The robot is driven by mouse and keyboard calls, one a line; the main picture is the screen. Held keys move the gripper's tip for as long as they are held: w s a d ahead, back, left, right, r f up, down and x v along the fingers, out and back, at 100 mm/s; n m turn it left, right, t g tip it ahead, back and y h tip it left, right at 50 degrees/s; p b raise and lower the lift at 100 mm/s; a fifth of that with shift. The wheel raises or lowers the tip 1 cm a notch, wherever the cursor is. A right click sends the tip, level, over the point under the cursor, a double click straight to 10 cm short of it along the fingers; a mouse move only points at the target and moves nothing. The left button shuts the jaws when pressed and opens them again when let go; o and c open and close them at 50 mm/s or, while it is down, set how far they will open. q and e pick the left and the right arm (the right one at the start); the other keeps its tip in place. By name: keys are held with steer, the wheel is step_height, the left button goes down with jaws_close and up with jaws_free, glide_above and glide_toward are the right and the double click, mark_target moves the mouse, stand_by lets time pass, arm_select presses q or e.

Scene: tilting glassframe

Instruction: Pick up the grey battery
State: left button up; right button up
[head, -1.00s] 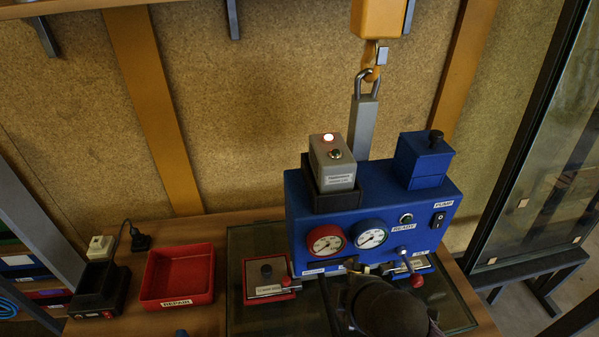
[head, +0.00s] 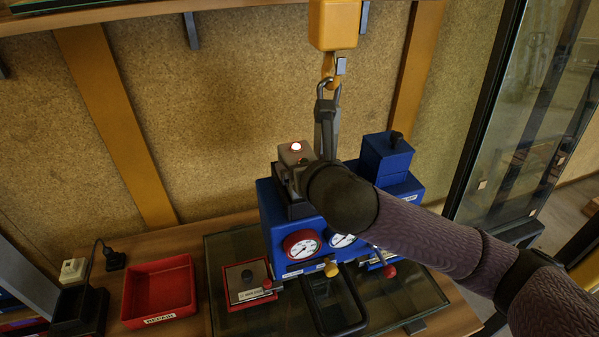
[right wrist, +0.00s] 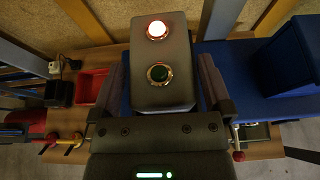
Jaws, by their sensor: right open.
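The grey battery (head: 296,152), a box with a lit red lamp on top, sits in a dark holder (head: 296,206) on the blue pump unit (head: 268,215). In the right wrist view the battery (right wrist: 163,65) fills the middle, with the lit lamp and a dark green button facing the camera. My right gripper (right wrist: 163,85) is open, with one finger along each side of the battery. Contact with its sides cannot be told. In the head view my right wrist (head: 342,195) covers the battery's lower right part and most of the gripper. My left gripper is not in view.
A red tray (head: 160,290) and a black charger (head: 80,312) are at left. A glass pane (head: 520,130) stands at right.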

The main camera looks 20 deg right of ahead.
steer(key=shift+x, duration=1)
steer(key=shift+s, duration=0.1)
jaws_close()
